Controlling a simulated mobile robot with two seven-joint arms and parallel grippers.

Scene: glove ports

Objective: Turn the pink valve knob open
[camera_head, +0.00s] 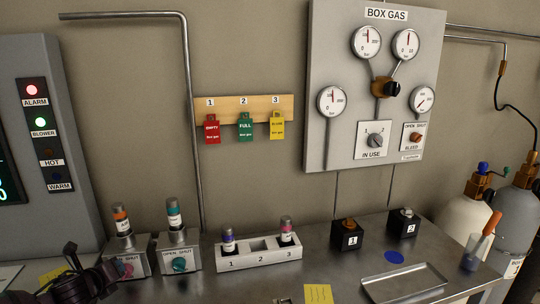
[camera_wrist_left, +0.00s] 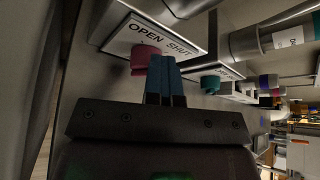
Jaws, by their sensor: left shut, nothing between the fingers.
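The pink valve knob (camera_head: 124,268) is on the front of the leftmost grey valve block (camera_head: 138,258), in the lower left of the head view. In the left wrist view the pink knob (camera_wrist_left: 145,58) lies beside a plate marked OPEN and SHUT (camera_wrist_left: 150,38). My left gripper (camera_head: 108,272) is at the knob, partly covering it and its block. In the wrist view its blue fingertips (camera_wrist_left: 161,66) are shut together and overlap the knob's edge. I cannot tell whether they touch it. The knob's pointing direction is not clear. My right gripper is not in view.
A similar block with a teal knob (camera_head: 180,265) stands close to the right. Vials with orange (camera_head: 121,220) and teal (camera_head: 174,214) bands stand on the two blocks. A numbered white rack (camera_head: 258,258) stands further right. A yellow note (camera_head: 318,294) lies in front.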

